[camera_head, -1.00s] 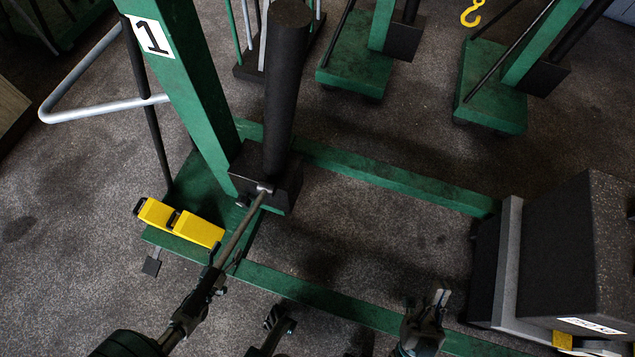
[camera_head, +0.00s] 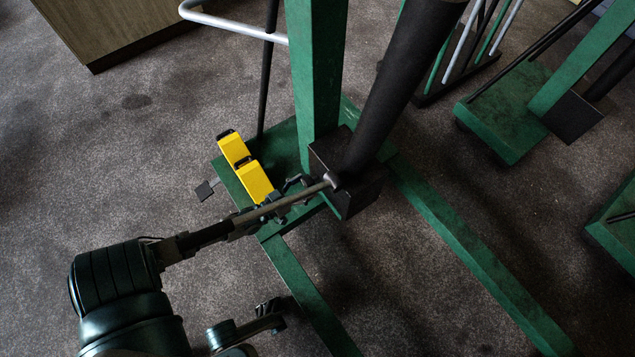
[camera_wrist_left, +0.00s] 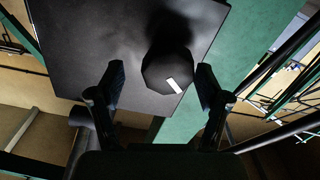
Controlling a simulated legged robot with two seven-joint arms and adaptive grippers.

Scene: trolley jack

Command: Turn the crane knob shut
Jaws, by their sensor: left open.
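The green shop crane stands upright in the head view, with its post (camera_head: 315,70) and a black ram (camera_head: 400,85) rising from a black pump block (camera_head: 357,197). In the left wrist view, a dark, faceted knob (camera_wrist_left: 165,68) with a white mark sits against the black block (camera_wrist_left: 95,45). My left gripper (camera_head: 290,194) is open at the near side of the block. In the wrist view its two fingers (camera_wrist_left: 160,92) stand either side of the knob's near end, apart from it. The knob is not distinct in the head view.
Green legs (camera_head: 470,255) extend along the floor. Other cranes (camera_head: 510,110) stand at right; open floor lies left.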

